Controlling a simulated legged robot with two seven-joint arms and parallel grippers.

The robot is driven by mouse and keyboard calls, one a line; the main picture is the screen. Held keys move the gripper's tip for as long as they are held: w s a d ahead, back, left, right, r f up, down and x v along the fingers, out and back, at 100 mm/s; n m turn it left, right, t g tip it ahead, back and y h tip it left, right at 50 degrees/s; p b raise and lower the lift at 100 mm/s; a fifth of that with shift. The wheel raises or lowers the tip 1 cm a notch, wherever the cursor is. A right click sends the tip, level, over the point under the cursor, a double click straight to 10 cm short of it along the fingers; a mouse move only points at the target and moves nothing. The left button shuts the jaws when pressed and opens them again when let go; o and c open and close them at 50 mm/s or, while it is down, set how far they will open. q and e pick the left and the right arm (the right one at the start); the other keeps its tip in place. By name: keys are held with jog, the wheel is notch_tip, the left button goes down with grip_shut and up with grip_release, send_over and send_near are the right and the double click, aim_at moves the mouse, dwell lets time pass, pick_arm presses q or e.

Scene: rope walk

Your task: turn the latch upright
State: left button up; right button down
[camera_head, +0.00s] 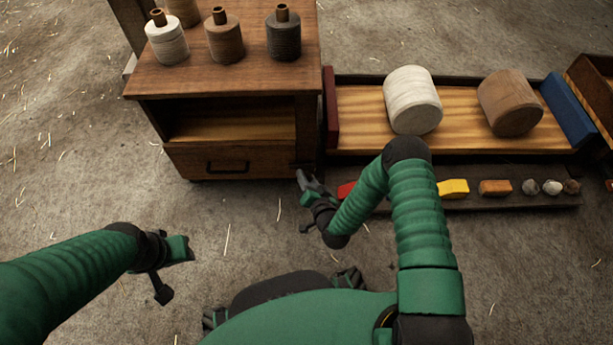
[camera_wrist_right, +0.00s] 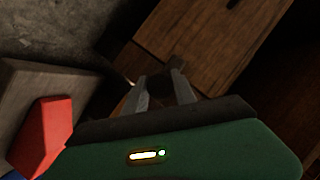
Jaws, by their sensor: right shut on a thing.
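The wooden cabinet (camera_head: 220,85) stands at the upper left in the head view, with a drawer (camera_head: 190,163) low in its front. The latch (camera_head: 301,167) is a small dark piece at the drawer's right end, mostly hidden by my right gripper (camera_head: 302,177). In the right wrist view, the two grey fingers of my right gripper (camera_wrist_right: 160,88) reach toward the wood and are shut on the dark latch (camera_wrist_right: 176,64). Its exact tilt is hard to tell. My left gripper (camera_head: 172,268) hangs over the bare floor, away from the cabinet; its finger opening is unclear.
Several spools (camera_head: 225,38) stand on the cabinet top. To the right, a low bench (camera_head: 460,105) bears two large rolls. A dark rail (camera_head: 420,200) before it holds small coloured blocks; a red one (camera_wrist_right: 42,135) is close to my right wrist. The floor at left is clear.

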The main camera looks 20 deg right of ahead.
jog(key=n+h+p, duration=0.1)
jog(key=p, duration=0.2)
jog(key=n+g+h+p, duration=0.1)
jog(key=n+p, duration=0.1)
jog(key=p, duration=0.1)
jog(key=shift+r+p, duration=0.3)
jog(key=n+g+h+p, duration=0.1)
jog(key=n+h+p, duration=0.1)
jog(key=shift+f+n+p, duration=0.15)
jog(key=shift+n+p, duration=0.15)
jog(key=shift+a+f+n+h, duration=0.1)
jog(key=shift+n+h, duration=0.4)
jog(key=shift+n, duration=0.1)
jog(key=shift+f+n+h, duration=0.1)
jog(key=shift+n+h, duration=0.4)
jog(key=shift+n+g+h, duration=0.3)
jog(key=shift+n+h, duration=0.3)
jog(key=shift+n, duration=0.2)
jog(key=shift+n+h+b, duration=0.6)
jog(key=shift+n, duration=0.3)
jog(key=shift+a, duration=0.1)
